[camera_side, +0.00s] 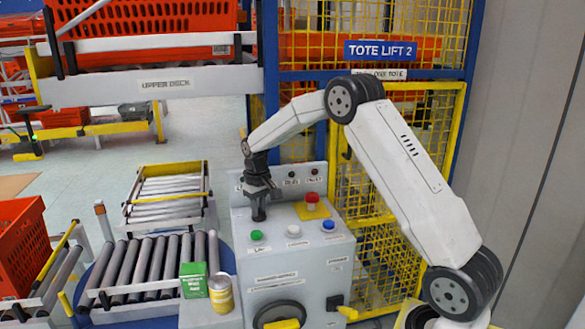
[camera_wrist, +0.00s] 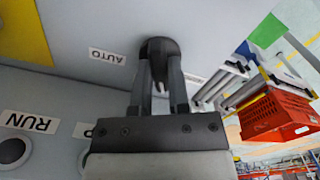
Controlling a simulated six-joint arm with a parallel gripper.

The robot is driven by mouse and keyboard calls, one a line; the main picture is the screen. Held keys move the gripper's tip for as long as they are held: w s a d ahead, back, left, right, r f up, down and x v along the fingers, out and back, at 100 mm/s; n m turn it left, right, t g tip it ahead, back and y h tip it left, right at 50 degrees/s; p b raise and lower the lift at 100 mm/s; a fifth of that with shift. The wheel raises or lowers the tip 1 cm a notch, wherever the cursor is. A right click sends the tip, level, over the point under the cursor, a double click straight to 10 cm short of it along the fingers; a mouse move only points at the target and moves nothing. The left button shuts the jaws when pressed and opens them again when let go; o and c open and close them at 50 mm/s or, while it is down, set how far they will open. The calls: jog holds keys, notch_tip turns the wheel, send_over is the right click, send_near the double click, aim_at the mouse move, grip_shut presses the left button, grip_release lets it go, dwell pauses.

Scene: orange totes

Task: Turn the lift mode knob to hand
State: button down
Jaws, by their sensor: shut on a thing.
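The lift mode knob (camera_wrist: 158,47) is a dark grey rounded knob on the grey control box (camera_side: 285,285). In the wrist view it sits between the fingertips of my gripper (camera_wrist: 160,62), which is shut on it. An AUTO label (camera_wrist: 107,56) is left of the knob. Another label (camera_wrist: 194,79) on its right is too small to read. In the side view my gripper (camera_side: 258,213) points down at the left of the box top and hides the knob. Which way the knob points is unclear.
A red button (camera_side: 312,200) on a yellow base stands right of my gripper. Green (camera_side: 256,235), white (camera_side: 293,230) and blue (camera_side: 328,225) buttons line the front. A green box (camera_side: 193,280) and a yellow-labelled can (camera_side: 221,293) stand at the left, beside a roller conveyor (camera_side: 152,262).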

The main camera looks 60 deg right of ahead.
jog(key=shift+n, duration=1.7)
jog(key=c, duration=0.6)
grip_release()
jog(key=shift+r, duration=0.1)
jog(key=shift+r, duration=3.85)
jog(key=shift+a, duration=0.1)
